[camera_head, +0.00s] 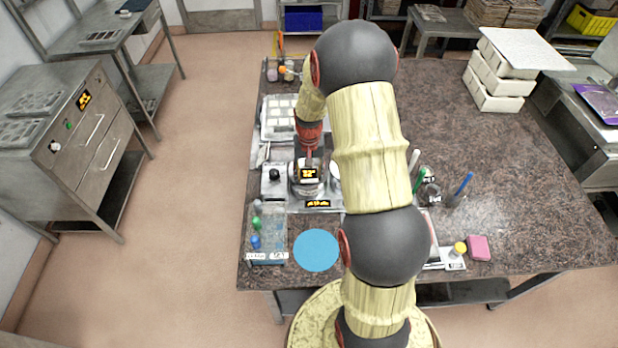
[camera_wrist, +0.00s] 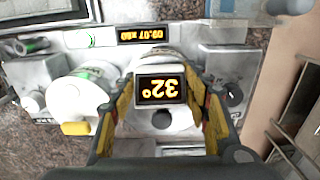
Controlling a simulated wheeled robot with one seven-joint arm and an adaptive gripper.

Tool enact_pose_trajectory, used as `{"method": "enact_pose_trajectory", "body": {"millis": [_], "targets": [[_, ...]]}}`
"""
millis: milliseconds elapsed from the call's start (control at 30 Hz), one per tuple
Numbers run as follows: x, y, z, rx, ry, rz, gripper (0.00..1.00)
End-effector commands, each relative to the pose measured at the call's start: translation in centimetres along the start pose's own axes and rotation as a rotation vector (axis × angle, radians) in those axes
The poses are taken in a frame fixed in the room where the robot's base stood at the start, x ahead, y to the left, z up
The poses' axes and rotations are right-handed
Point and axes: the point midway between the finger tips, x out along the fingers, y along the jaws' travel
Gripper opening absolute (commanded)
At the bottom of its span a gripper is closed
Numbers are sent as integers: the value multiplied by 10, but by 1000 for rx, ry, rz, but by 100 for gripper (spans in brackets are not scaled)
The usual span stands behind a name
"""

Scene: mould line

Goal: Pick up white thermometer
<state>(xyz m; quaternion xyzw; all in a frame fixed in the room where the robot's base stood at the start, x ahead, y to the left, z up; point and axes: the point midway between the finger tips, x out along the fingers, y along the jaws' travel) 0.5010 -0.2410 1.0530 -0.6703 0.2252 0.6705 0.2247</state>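The white thermometer, with a dark display reading 32° in yellow, is in the middle of the wrist view (camera_wrist: 161,90), its digits upside down there. In the head view its small display (camera_head: 309,174) shows just below my gripper (camera_head: 309,160). In the wrist view my gripper's yellow and black fingers (camera_wrist: 160,85) stand on either side of the thermometer, close to its sides. I cannot tell whether they touch it or are closed on it. The thermometer's lower part is hidden behind its display.
A white device with a knob (camera_head: 274,177) stands left of the thermometer. A blue round mat (camera_head: 316,250) lies near the front edge, and a pink block (camera_head: 479,247) lies at the right front. White boxes (camera_head: 494,88) are stacked at the back right. The table's right middle is clear.

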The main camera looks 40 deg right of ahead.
Motion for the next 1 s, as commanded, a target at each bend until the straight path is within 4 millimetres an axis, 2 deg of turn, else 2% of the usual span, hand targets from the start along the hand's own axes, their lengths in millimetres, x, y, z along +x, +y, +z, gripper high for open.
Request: {"method": "enact_pose_trajectory", "body": {"millis": [400, 667, 767, 1000], "targets": [[0, 0, 0, 0, 0, 0, 20], [-2, 0, 0, 0, 1, 0, 20], [-12, 0, -1, 0, 2, 0, 20], [-56, 0, -1, 0, 5, -1, 20]]}}
